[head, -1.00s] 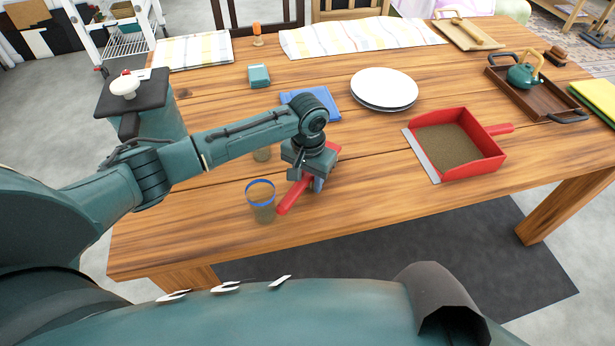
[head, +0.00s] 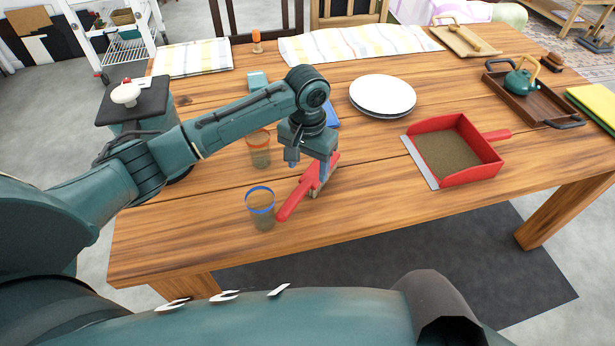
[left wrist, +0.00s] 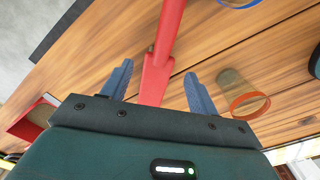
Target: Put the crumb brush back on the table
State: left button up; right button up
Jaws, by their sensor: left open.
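The crumb brush (head: 297,196) has a red handle and lies on the wooden table (head: 400,215), its handle pointing toward the table's near edge. Its head end is partly hidden by my gripper. My left gripper (head: 307,166) is open just above the brush. In the left wrist view the red brush (left wrist: 164,55) runs between the two blue fingers (left wrist: 160,88), with a gap on both sides. My right gripper is not in view.
A blue-rimmed glass (head: 261,208) stands close left of the brush handle, and an orange-rimmed glass (head: 259,150) behind it. A red dustpan (head: 455,150) lies to the right. White plates (head: 382,95) and a tray with a teapot (head: 530,95) stand farther back.

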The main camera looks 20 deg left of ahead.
pick_arm(q)
notch_tip(320, 180, up, 5)
jog(key=shift+f, duration=0.1)
dwell(0.6)
